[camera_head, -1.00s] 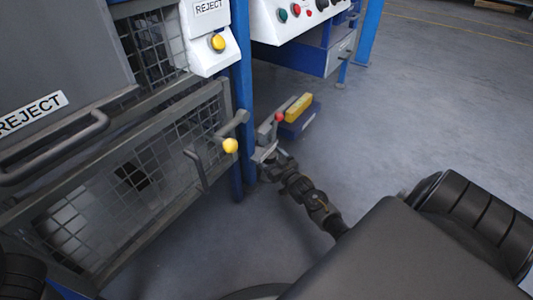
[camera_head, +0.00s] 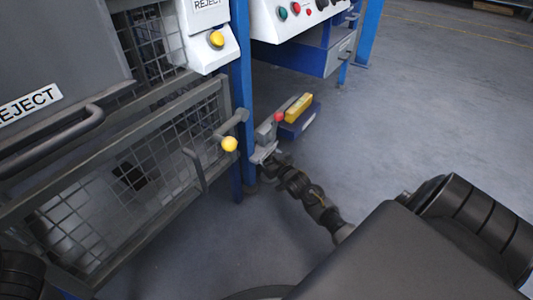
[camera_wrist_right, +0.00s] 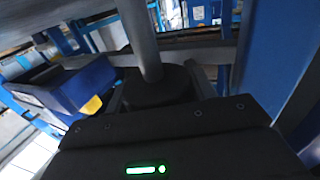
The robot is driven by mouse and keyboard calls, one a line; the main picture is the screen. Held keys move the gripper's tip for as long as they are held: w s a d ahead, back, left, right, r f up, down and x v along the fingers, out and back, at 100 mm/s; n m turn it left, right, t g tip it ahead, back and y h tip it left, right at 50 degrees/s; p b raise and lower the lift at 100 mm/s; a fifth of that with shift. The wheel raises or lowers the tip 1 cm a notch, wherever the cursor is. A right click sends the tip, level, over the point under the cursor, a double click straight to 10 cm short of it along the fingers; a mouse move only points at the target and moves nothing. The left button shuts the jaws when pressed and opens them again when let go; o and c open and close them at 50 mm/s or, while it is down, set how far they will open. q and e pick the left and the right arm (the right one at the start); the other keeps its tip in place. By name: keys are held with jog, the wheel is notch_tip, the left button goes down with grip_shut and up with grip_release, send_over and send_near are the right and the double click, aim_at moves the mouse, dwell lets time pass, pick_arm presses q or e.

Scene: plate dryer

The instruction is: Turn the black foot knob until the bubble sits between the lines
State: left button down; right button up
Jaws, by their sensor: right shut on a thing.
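The black foot knob (camera_wrist_right: 155,88) shows in the right wrist view, round and dark, with a grey metal rod (camera_wrist_right: 140,40) rising from it. My right gripper (camera_wrist_right: 158,98) is shut on the knob, its fingers on either side. In the head view my right gripper (camera_head: 262,154) is low beside the blue post, and the knob cannot be made out there. A yellow block (camera_head: 298,107) on a blue box (camera_head: 300,124) lies just beyond it; whether this is the level is unclear. No bubble or lines can be made out. My left gripper is out of view.
A mesh guard (camera_head: 130,180) with a yellow-knobbed handle (camera_head: 229,144) stands left of my right arm. A blue post (camera_head: 243,90) rises close by the gripper. A control panel (camera_head: 300,20) is above. Open grey floor (camera_head: 420,110) lies to the right.

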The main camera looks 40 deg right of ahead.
jog(key=shift+n+y, duration=0.4)
jog(key=shift+a+y, duration=0.1)
jog(key=shift+y, duration=0.4)
jog(key=o, duration=1)
